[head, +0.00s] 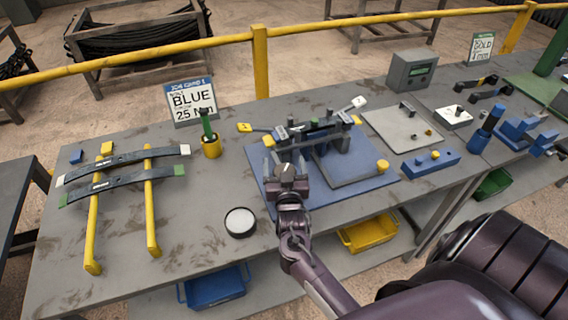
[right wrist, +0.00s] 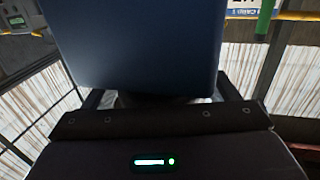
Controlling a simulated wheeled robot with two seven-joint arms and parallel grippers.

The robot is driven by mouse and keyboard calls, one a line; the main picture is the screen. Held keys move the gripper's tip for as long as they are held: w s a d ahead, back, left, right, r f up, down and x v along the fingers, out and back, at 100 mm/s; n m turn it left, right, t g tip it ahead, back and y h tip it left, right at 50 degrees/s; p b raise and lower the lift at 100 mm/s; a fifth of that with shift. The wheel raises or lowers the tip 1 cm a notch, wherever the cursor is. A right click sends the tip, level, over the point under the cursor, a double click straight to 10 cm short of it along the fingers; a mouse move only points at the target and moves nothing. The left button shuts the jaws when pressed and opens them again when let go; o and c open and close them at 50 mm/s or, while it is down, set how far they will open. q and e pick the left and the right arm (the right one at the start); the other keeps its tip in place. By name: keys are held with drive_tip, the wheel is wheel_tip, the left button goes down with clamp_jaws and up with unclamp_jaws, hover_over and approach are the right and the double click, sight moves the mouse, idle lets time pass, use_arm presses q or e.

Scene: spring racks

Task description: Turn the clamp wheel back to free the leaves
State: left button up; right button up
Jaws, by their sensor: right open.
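A clamp fixture (head: 310,130) stands on a blue base plate (head: 262,170) at the middle of the table, with dark leaves (head: 335,121) across its top. My right gripper (head: 288,174) is at the near left side of the fixture, open. I cannot make out the clamp wheel; the gripper covers that part of the fixture. In the right wrist view a large dark blue block-like thing (right wrist: 135,45) fills the space ahead of the spread fingers (right wrist: 160,98); whether they touch it I cannot tell. My left gripper is not in view.
Two leaves (head: 125,156) lie across yellow rails (head: 152,210) at the left. A round white-topped dish (head: 239,222) lies near the front edge. A blue block (head: 432,165) and grey plate (head: 400,125) are at the right.

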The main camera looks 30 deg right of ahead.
drive_tip(key=c, duration=1)
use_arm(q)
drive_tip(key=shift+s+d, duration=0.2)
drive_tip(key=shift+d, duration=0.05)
use_arm(e)
drive_tip(key=shift+o, duration=0.2)
